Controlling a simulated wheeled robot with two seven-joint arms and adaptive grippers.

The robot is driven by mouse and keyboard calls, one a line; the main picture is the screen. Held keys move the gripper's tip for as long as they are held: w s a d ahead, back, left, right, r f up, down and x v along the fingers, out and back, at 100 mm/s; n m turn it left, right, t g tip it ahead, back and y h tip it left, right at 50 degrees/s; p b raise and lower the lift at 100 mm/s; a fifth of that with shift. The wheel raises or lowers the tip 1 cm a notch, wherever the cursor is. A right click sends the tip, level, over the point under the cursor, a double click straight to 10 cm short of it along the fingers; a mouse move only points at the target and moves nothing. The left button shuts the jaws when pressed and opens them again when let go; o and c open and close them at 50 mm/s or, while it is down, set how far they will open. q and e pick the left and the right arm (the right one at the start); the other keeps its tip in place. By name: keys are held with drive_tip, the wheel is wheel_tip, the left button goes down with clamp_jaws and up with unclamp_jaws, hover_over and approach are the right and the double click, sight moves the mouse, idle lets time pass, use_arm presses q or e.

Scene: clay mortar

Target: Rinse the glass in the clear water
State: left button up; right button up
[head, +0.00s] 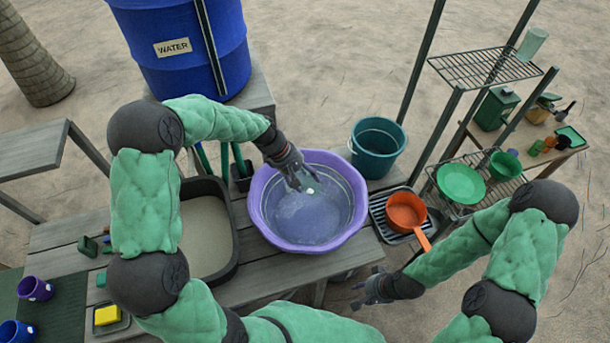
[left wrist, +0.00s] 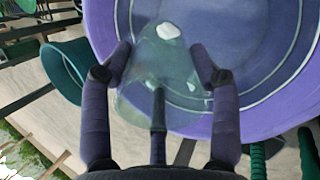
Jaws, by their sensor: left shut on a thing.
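My left gripper (head: 300,180) is inside the rim of a purple basin (head: 256,205), low over its bluish clear water (head: 305,215). It is shut on a clear glass (left wrist: 150,65), which shows between the fingers in the left wrist view. The glass is hard to make out in the head view. A small white patch shows at the glass's far end; I cannot tell whether it is foam or a glint. I cannot tell how deep the glass is in the water. My right gripper (head: 368,290) is empty, with fingers apart, beyond the bench's front edge.
A dark tub (head: 232,262) of greyish liquid stands left of the basin. A teal bucket (head: 378,143) is behind it, and a drying rack with an orange pan (head: 407,212) is to its right. A blue water barrel (head: 185,70) stands behind. Another glass (head: 532,44) is on the high wire shelf.

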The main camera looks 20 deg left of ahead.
use_arm(q)
wheel_tip(320, 180, down, 16)
drive_tip(key=b, duration=1.3)
drive_tip(key=shift+f+b, duration=0.3)
drive_tip(key=shift+f, duration=0.3)
drive_tip(key=shift+r+p, duration=0.2)
drive_tip(key=shift+p, duration=0.15)
idle(0.3)
